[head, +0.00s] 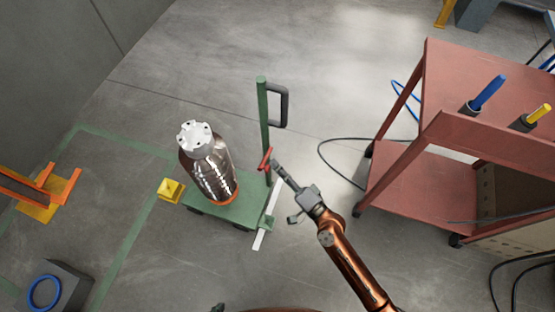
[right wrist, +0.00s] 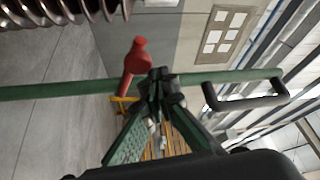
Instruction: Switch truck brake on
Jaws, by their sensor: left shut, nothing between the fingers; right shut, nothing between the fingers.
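The green truck (head: 235,208) stands on the floor and carries a shiny metal canister (head: 210,170) with a white top. Its upright green post (head: 263,115) has a dark loop handle (head: 282,105). The red brake lever (head: 266,158) sticks out low on the post. My right gripper (head: 275,164) is shut and empty, with its tips just right of the lever. In the right wrist view the red lever (right wrist: 136,62) is left of the closed fingertips (right wrist: 160,85), close to the green post (right wrist: 60,90). I cannot tell whether they touch. My left gripper is not in view.
A red cart (head: 420,180) with tools on top stands to the right, with a dark cable (head: 335,142) looping on the floor beside it. A yellow block (head: 171,189) sits left of the truck. An orange frame (head: 45,190) and a grey box (head: 60,285) are further left.

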